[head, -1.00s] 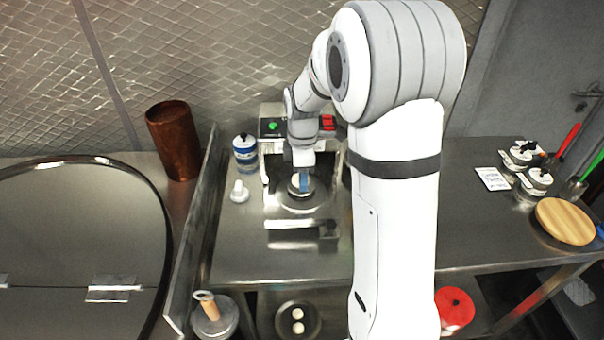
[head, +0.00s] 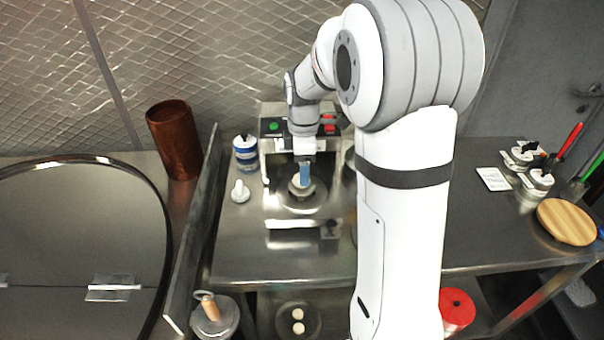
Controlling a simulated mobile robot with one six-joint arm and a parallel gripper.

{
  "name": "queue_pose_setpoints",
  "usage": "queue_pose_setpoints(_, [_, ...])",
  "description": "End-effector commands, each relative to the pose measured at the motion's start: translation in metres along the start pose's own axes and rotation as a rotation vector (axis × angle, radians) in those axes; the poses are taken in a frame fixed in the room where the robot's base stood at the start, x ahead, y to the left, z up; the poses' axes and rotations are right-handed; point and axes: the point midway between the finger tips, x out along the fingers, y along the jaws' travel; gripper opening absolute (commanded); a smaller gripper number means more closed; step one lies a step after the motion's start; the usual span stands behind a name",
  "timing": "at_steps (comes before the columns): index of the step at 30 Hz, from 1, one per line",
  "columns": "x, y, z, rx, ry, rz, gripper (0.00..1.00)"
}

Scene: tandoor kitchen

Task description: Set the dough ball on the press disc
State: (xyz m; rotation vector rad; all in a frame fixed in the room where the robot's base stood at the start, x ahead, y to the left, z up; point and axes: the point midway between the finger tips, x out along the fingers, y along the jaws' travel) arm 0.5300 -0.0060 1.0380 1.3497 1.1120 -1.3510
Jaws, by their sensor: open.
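The press (head: 268,148) stands at the back of the steel counter, with green and red buttons on top. Its round press disc (head: 298,205) lies at the front of it. A small pale shape, seemingly the dough ball (head: 296,181), shows at the middle of the disc, partly hidden by a blue finger. My gripper (head: 305,184) is open, pointing down just over the disc, close to that pale shape. Whether a finger touches it is too small to tell. Two more pale balls (head: 298,321) lie in a dark round dish on the lower shelf.
A blue-and-white jar (head: 245,152) and a small white piece (head: 240,191) stand left of the press. An upright metal panel (head: 197,235) separates the counter from the large round tandoor top (head: 70,240). A wooden board (head: 566,222) lies far right. The counter's front is mostly clear.

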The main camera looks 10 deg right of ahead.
Motion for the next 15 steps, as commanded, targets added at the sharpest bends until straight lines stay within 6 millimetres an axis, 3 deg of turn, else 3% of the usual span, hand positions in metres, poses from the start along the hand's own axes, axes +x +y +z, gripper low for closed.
queue_pose_setpoints(9, [-0.067, 0.001, 0.000, 0.001, 0.001, 0.005, 0.64])
queue_pose_setpoints(15, [-0.086, 0.000, 0.001, 0.005, 0.001, 0.003, 0.64])
